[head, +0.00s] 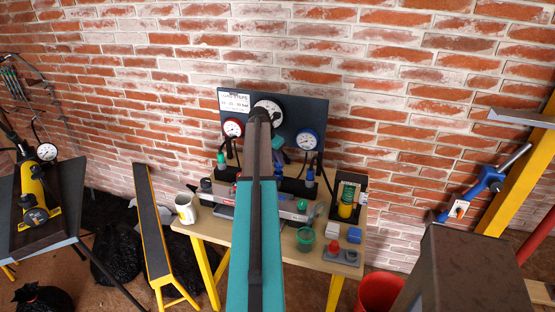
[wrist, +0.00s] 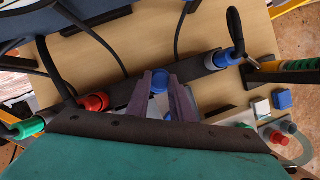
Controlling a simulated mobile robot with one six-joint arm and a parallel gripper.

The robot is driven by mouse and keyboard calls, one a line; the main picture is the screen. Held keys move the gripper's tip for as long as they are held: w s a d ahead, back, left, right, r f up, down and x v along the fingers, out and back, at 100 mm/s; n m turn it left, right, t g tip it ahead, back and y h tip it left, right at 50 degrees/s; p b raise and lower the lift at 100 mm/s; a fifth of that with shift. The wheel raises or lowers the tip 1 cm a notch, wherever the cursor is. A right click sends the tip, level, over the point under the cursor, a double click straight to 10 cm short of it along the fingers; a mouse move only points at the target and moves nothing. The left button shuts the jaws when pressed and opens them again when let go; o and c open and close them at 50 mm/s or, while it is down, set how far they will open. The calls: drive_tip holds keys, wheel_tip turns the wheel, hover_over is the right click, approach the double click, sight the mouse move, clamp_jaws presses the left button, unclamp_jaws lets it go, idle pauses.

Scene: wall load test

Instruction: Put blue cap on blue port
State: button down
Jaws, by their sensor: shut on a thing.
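The blue cap (wrist: 160,80) is between the two purple-grey fingers of my gripper (wrist: 160,90) in the wrist view; the gripper is shut on it. A blue fitting, which looks like the blue port (wrist: 224,59), sits on the dark bar to the right of the cap, with a black hose at its end. The cap is apart from it. In the head view the blue port (head: 310,179) stands at the right end of the bar. My arm hides the fingertips in the head view.
A red fitting (wrist: 95,102) and a green fitting (wrist: 28,127) are on the same bar to the left. Black hoses cross near the bar. A gauge panel (head: 315,110) stands behind.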

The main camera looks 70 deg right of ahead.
sight(277, 166)
drive_tip(key=shift+f, duration=1.5)
idle(2.2)
drive_tip(key=c, duration=1)
unclamp_jaws()
drive_tip(key=shift+r, duration=0.1)
drive_tip(key=shift+r+p, duration=2.7)
drive_tip(key=shift+r, duration=1.2)
drive_tip(key=shift+w, duration=0.1)
